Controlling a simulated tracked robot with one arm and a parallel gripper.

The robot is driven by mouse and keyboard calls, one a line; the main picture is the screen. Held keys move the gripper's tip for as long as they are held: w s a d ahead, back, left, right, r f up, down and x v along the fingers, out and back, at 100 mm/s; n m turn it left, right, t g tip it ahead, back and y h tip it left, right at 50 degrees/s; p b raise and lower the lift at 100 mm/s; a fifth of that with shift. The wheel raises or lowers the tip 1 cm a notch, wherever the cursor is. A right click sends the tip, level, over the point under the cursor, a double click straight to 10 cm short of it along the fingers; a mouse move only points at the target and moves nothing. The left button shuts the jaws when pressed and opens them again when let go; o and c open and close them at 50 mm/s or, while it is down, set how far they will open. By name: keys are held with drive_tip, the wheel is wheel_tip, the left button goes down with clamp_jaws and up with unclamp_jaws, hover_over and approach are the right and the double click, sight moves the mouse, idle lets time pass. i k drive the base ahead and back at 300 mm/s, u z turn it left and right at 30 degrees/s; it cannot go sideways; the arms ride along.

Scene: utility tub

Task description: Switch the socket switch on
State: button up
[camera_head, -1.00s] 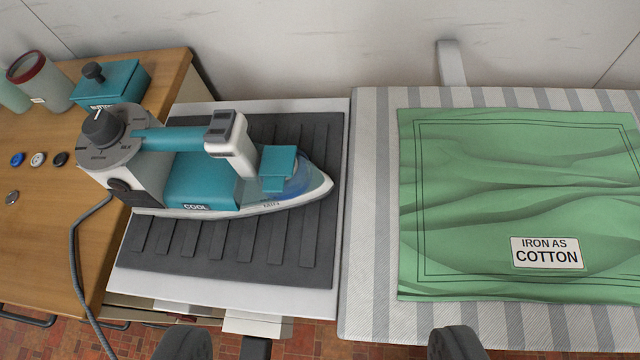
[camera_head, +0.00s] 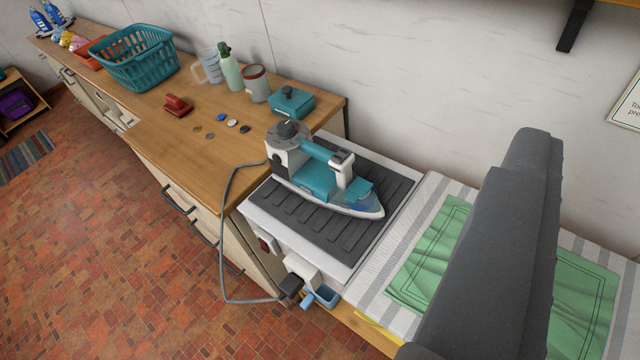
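A white box (camera_head: 303,268), which looks like the socket, sits low at the front edge of the ironing stand, below the iron. A black plug (camera_head: 290,286) on the iron's grey cord is at its lower left side. The switch and its position are too small to tell. A small red and white part (camera_head: 267,243) sits on the front face to the left. A large dark grey part of mine (camera_head: 495,250), perhaps my gripper, fills the right of the view, well right of the socket. Its fingertips cannot be made out, nor whether they are open.
The teal iron (camera_head: 315,172) rests on a dark ribbed mat (camera_head: 350,225). Its cord (camera_head: 224,240) hangs in a loop over the front. A blue cup-like part (camera_head: 325,296) is beside the socket. A wooden counter (camera_head: 180,140) runs left. The tiled floor (camera_head: 130,270) in front is clear.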

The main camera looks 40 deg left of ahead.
sight(264, 246)
drive_tip(key=u, duration=1.2)
